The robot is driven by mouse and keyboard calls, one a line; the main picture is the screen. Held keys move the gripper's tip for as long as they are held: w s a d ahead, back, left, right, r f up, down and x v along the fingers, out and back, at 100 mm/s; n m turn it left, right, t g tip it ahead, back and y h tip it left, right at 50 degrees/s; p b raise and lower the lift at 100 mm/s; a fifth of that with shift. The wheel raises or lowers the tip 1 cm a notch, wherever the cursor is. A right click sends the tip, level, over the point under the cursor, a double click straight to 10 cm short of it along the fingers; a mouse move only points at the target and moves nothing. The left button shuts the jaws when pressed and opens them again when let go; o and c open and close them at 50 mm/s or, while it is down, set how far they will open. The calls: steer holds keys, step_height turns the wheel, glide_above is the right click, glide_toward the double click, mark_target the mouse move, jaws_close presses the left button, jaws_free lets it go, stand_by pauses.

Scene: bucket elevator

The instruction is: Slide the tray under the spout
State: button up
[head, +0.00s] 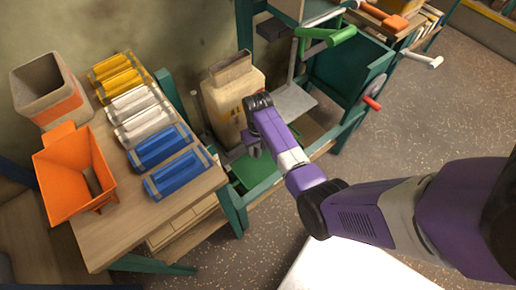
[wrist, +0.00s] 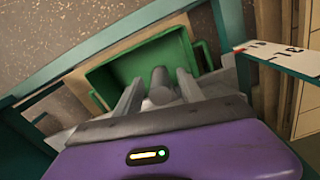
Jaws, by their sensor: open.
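A green tray (head: 255,168) lies low inside the teal frame, below the tall beige container. In the wrist view the tray (wrist: 150,50) is a shallow green box with raised walls, straight ahead of my fingers. My gripper (head: 253,150) is open, pointing down over the tray. In the wrist view its two fingers (wrist: 158,90) reach over the near part of the tray, with a grey rounded piece between them. I cannot tell whether they touch the tray. A grey sloping plate (head: 290,102) sits right of the beige container; I cannot tell whether it is the spout.
The beige container (head: 233,95) stands close behind my gripper. A wooden table (head: 125,215) at left holds an orange scoop-like bin (head: 72,175) and several yellow, white and blue pieces. A green-handled machine (head: 345,75) stands at right. A white labelled card (wrist: 285,57) lies right of the tray.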

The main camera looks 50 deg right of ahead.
jaws_close()
stand_by(1.4)
